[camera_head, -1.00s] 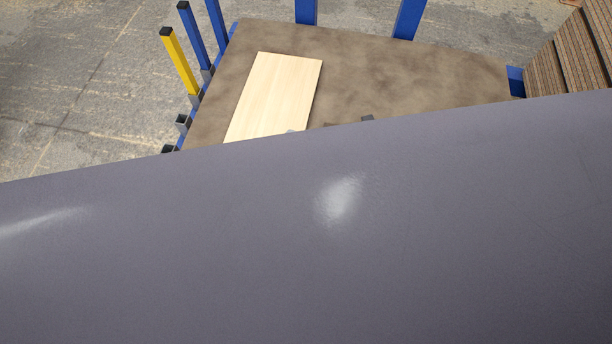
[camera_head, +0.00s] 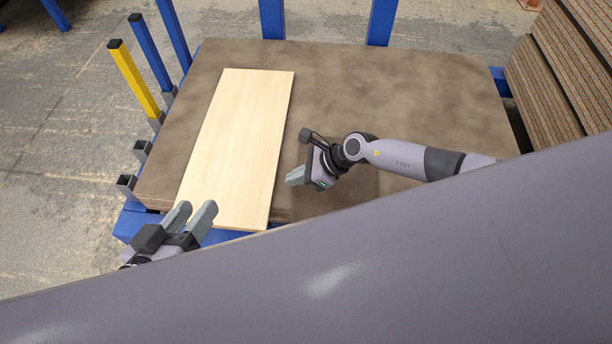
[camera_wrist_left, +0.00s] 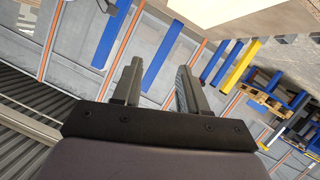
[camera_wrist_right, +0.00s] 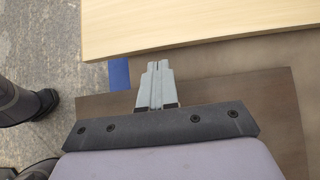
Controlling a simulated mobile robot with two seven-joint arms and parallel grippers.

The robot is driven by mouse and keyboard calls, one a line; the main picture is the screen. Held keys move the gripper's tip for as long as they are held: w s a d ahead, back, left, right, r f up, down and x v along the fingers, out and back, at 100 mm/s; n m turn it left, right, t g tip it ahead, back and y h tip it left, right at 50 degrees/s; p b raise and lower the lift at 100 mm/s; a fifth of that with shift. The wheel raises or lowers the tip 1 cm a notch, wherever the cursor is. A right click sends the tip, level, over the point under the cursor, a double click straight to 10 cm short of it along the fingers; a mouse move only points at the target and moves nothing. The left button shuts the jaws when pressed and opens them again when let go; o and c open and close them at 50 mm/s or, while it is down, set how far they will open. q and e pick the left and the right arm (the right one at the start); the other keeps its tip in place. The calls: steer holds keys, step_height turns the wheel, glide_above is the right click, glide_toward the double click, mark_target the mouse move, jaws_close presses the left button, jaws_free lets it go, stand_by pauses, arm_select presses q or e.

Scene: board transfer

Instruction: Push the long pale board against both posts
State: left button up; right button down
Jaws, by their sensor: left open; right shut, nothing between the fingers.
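The long pale board (camera_head: 240,140) lies flat on the brown sheet stack (camera_head: 410,80), its far end short of the back edge. A strip of brown surface separates it from the yellow post (camera_head: 133,78) and blue posts (camera_head: 150,52) at left. My left gripper (camera_head: 190,210) is open and empty at the board's near left corner; whether it touches the board is unclear. My right gripper (camera_head: 294,177) is shut and empty, just right of the board's long edge. The right wrist view shows its fingertips (camera_wrist_right: 158,65) pointing at the board (camera_wrist_right: 190,25) with a small gap.
Two blue posts (camera_head: 272,18) (camera_head: 381,20) stand behind the stack. Empty metal sockets (camera_head: 126,185) line its left side. More stacked brown sheets (camera_head: 560,70) stand at right. The brown surface right of the board is clear beyond my right arm. My own grey body hides the foreground.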

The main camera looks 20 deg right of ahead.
mark_target(274, 187)
steer(key=b+x, duration=0.1)
steer(key=x, duration=0.2)
steer(key=shift+w+a+f, duration=0.2)
steer(key=shift+a+f, duration=0.2)
arm_select(q)
steer(key=shift+s+a+f+m+t, duration=0.15)
steer(key=shift+a+m+t, duration=0.15)
steer(key=shift+a+t, duration=0.3)
steer(key=shift+a, duration=0.25)
arm_select(e)
steer(key=shift+a, duration=0.15)
